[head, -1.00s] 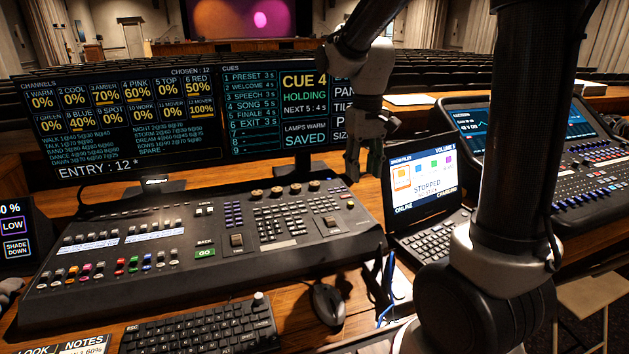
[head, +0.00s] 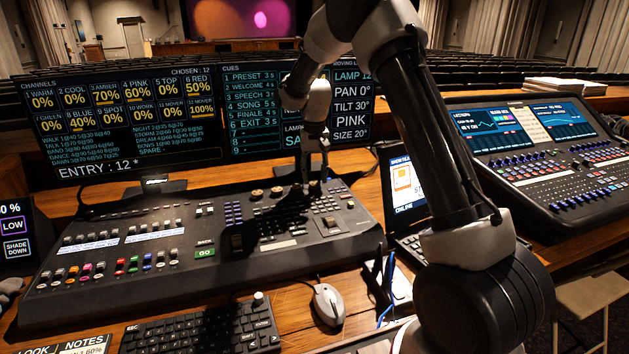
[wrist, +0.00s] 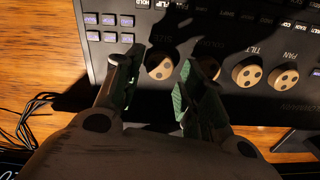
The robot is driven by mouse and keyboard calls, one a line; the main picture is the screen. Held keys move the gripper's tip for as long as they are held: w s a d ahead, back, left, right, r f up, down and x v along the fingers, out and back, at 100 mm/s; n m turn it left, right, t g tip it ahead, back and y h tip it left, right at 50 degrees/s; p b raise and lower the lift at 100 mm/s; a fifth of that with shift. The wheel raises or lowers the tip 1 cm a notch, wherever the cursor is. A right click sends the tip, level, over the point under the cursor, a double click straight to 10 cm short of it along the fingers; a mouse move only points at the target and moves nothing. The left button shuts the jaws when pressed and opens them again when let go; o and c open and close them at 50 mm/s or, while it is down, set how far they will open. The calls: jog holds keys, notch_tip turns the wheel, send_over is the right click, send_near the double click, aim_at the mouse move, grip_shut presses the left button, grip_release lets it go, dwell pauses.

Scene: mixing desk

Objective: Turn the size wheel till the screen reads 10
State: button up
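The size wheel (wrist: 160,66) is a pale, dark-dotted round knob on the lighting desk (head: 130,225), at the left end of the knob row in the wrist view. In the head view it is the rightmost knob, largely hidden by my fingers. My gripper (head: 315,177) points down over it, open, with one finger on each side of the wheel in the wrist view. Whether the pads touch it I cannot tell. The screen (head: 350,112) reads SIZE 20°, with TILT 30° and PAN 0 above; my arm covers part of it.
The colour knob, partly behind a finger, the tilt knob (wrist: 248,72) and the pan knob (wrist: 284,77) stand close beside the size wheel. A laptop (head: 405,190) and a sound desk (head: 545,150) are to the right. A mouse (head: 328,304) lies in front.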

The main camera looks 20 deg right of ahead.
jog(key=shift+f, duration=1.25)
jog(key=shift+c, duration=0.2)
jog(key=c, duration=0.7)
jog(key=shift+c, duration=0.2)
jog(key=shift+n, duration=0.3)
jog(key=n, duration=0.3)
jog(key=shift+n, duration=2.1)
